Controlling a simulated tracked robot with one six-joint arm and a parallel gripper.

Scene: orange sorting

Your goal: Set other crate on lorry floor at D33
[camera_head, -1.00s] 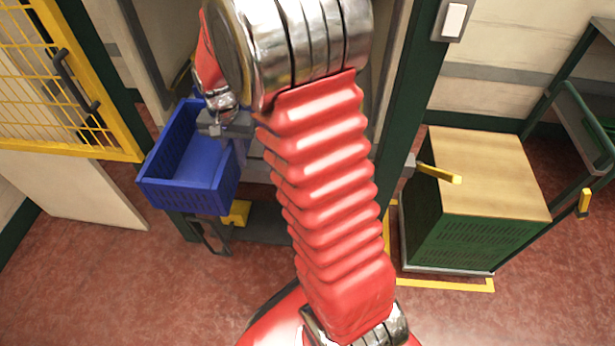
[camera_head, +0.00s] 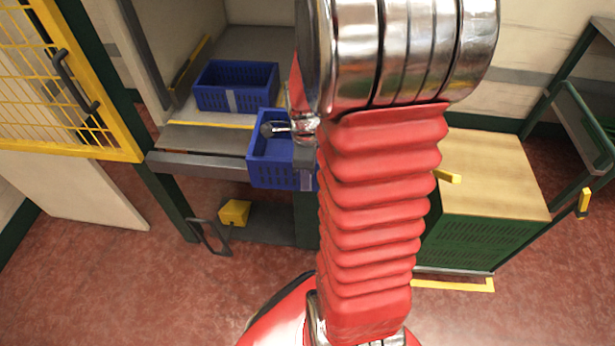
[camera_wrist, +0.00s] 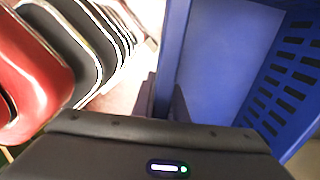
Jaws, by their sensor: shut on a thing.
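My gripper (camera_head: 304,168) is shut on the wall of a blue slatted crate (camera_head: 262,172), at the crate's right side. The held crate looks empty and hangs by the front edge of the lorry floor (camera_head: 195,138); I cannot tell whether it touches anything. My arm hides its right part. In the wrist view the crate's blue wall (camera_wrist: 172,50) fills the right half, beside my dark gripper body. A second blue crate (camera_head: 236,97) stands further back on the lorry floor, with a pale label on its front. No D33 mark is readable.
A yellow mesh gate (camera_head: 65,90) stands at the left. A yellow line (camera_head: 212,124) crosses the lorry floor near its front. A green cabinet with a wooden top (camera_head: 490,175) and a green-framed trolley (camera_head: 585,130) are at the right. A yellow block (camera_head: 234,212) lies below the lorry floor.

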